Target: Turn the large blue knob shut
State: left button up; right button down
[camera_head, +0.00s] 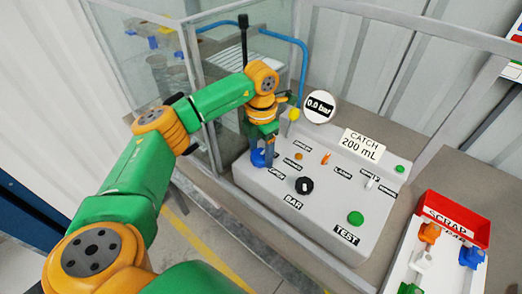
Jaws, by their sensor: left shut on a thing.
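The large blue knob (258,158) sits at the left end of the grey console's sloping top (300,215). My left gripper (265,146) points down over the knob and is shut on it. The gripper fingers hide part of the knob, so its exact angle cannot be told. My left arm reaches in from the lower left. My right gripper does not show.
The console also bears a black BAR knob (304,185), a green TEST button (355,217), an orange lever (326,157) and a 0.0 bar gauge (319,107). A clear-walled enclosure (207,105) stands close behind the arm. A red SCRAP bin (455,215) is at the right.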

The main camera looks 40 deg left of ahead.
aim_at(261, 154)
pick_arm(q)
jog(key=shift+r, duration=0.1)
dwell(0.3)
jog(key=o, duration=1.4)
notch_tip(261, 154, up, 7)
jog(key=shift+b, duration=0.75)
